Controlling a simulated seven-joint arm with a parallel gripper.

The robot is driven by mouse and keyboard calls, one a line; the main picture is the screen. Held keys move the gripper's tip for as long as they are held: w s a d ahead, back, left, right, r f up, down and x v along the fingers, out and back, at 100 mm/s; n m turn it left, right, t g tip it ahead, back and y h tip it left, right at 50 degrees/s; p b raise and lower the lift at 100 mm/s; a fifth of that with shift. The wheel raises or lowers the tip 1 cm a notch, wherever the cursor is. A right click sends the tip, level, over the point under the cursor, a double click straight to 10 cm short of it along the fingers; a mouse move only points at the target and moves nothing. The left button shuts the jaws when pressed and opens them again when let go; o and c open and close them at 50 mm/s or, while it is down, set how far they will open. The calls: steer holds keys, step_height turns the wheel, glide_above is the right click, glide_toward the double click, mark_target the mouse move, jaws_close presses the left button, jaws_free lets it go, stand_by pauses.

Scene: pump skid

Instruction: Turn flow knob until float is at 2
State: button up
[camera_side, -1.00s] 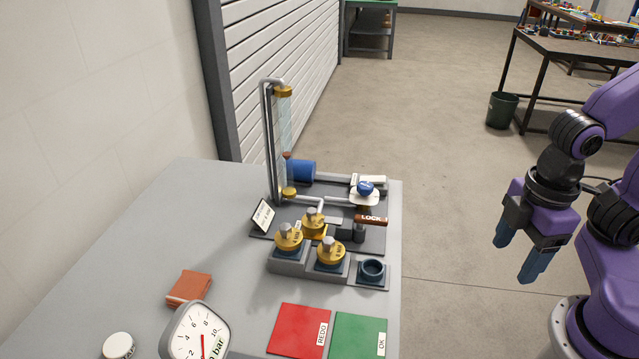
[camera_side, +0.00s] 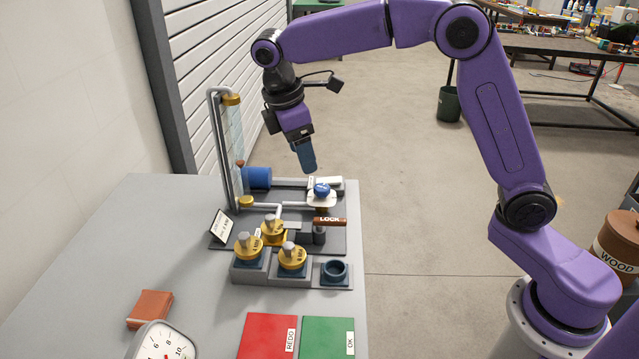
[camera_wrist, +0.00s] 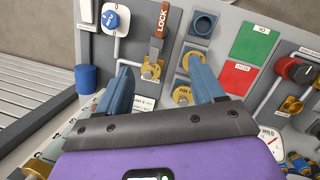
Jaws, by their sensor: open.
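A blue knob (camera_side: 321,190) sits on a white plate at the back right of the pump skid. It also shows at the upper left of the wrist view (camera_wrist: 110,19); its lettering is too small to read surely. A clear upright tube (camera_side: 235,130) stands at the skid's left with a brownish-red float (camera_side: 240,164) low in it. The scale numbers cannot be read. My gripper (camera_side: 308,170) points down above the back of the skid, apart from the blue knob. In the wrist view my gripper (camera_wrist: 163,68) has its blue fingers apart with nothing held between them.
A brown LOCK lever (camera_side: 330,221) is just in front of the blue knob. Several yellow-brass valves stand nearer, including one at the front (camera_side: 292,258), beside an empty dark socket (camera_side: 335,269). Red (camera_side: 267,336) and green (camera_side: 327,338) pads lie in front. The table's left side is mostly clear.

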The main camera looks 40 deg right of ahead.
steer(key=w+d+f+g+h, duration=0.1)
steer(key=w+d, duration=0.2)
steer(key=w, duration=0.3)
steer(key=w+d+f+g, duration=0.1)
steer(key=w+d, duration=0.2)
steer(key=w, duration=0.2)
glide_toward(322, 187)
steer(key=x, duration=0.8)
steer(key=shift+f, duration=0.3)
steer(key=shift+m, duration=0.3)
steer(key=c, duration=1)
